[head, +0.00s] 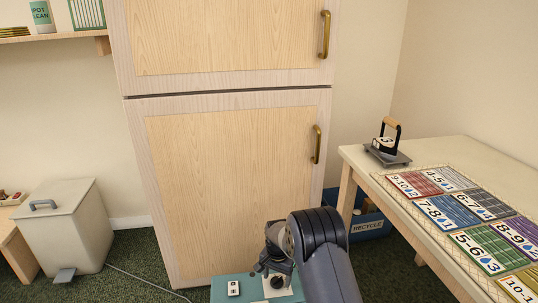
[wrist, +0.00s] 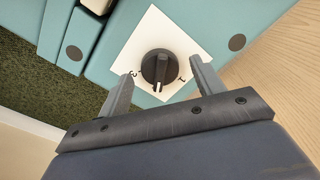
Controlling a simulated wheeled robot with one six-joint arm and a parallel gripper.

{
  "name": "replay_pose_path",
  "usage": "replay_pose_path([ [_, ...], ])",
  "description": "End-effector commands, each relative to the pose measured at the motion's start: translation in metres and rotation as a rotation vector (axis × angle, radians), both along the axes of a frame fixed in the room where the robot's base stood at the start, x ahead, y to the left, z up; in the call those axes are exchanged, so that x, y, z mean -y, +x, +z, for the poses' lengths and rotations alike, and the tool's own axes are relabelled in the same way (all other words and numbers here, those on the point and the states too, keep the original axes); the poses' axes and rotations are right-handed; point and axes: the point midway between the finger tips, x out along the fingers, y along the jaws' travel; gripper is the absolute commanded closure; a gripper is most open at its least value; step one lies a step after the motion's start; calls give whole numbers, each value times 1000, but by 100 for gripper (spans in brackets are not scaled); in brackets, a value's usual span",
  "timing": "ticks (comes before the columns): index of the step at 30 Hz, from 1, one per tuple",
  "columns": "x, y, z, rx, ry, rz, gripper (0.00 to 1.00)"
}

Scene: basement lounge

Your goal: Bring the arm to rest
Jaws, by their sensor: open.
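My gripper (wrist: 161,72) is open, with its two grey fingers apart on either side of a black rotary knob (wrist: 154,66) in the wrist view. The knob sits on a white plate (wrist: 178,30) with printed marks, fixed to a teal box (wrist: 225,18). In the head view my dark arm reaches forward low in the middle, over the teal box (head: 222,291); the fingertips are hard to make out there.
A tall wooden cabinet (head: 235,190) with brass handles stands right behind the teal box. A table (head: 465,148) with coloured number cards and a small stand (head: 387,155) is at right. A blue recycle bin (head: 370,223) is behind it. A lidded pale bin (head: 65,230) stands left on green carpet.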

Motion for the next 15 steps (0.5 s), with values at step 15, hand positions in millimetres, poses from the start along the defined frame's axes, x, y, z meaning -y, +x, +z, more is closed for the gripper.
replay_pose_path([
  [15,0,0,-1,0,0,413,36],
])
